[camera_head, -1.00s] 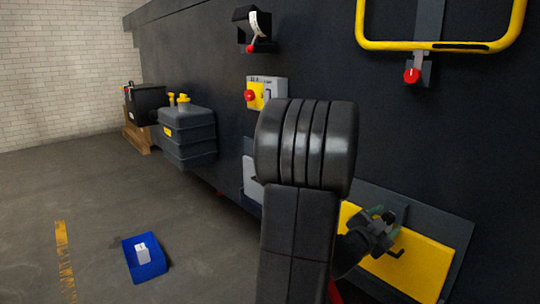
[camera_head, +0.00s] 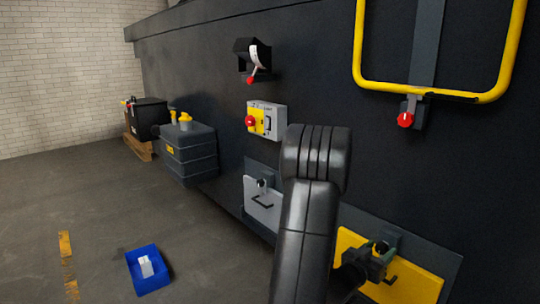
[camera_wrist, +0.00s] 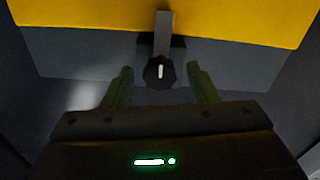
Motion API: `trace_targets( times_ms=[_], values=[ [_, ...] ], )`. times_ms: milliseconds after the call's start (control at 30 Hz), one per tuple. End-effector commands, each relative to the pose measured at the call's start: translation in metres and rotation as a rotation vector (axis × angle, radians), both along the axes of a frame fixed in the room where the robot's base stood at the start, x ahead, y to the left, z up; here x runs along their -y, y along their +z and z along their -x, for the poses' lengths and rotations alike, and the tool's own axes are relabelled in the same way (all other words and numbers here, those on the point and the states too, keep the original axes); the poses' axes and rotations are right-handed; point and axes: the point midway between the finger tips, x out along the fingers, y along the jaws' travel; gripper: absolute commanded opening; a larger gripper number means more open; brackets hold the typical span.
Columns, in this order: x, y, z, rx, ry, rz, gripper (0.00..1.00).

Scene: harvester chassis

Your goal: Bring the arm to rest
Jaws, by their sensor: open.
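My arm (camera_head: 308,220) stands bent in front of the dark chassis wall, its thick rounded joint at the top. My gripper (camera_head: 384,252) is low in the head view, in front of the yellow panel (camera_head: 412,287). In the wrist view its two greenish fingers (camera_wrist: 160,84) are apart with nothing held between them. A black round knob with a white mark (camera_wrist: 160,71) shows between and beyond the fingertips, on a grey strip below the yellow panel. I cannot tell how far the knob is from the fingers.
The chassis wall (camera_head: 210,55) is close on the right, with a red-handled lever (camera_head: 253,68), a switch box (camera_head: 265,120), a grey panel (camera_head: 262,205) and a yellow frame (camera_head: 362,60). A blue bin (camera_head: 150,285) lies on the floor at left; floor around it is clear.

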Motion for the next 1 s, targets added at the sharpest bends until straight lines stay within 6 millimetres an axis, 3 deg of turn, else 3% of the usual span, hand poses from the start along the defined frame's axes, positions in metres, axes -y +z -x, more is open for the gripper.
trace_targets(
  times_ms=[667, 1000],
  values=[
    [-0.001, 0.000, 0.000, -0.059, 0.002, 0.050, 0.53],
    [-0.018, 0.011, 0.009, -0.064, 0.049, 0.021, 0.53]
  ],
)
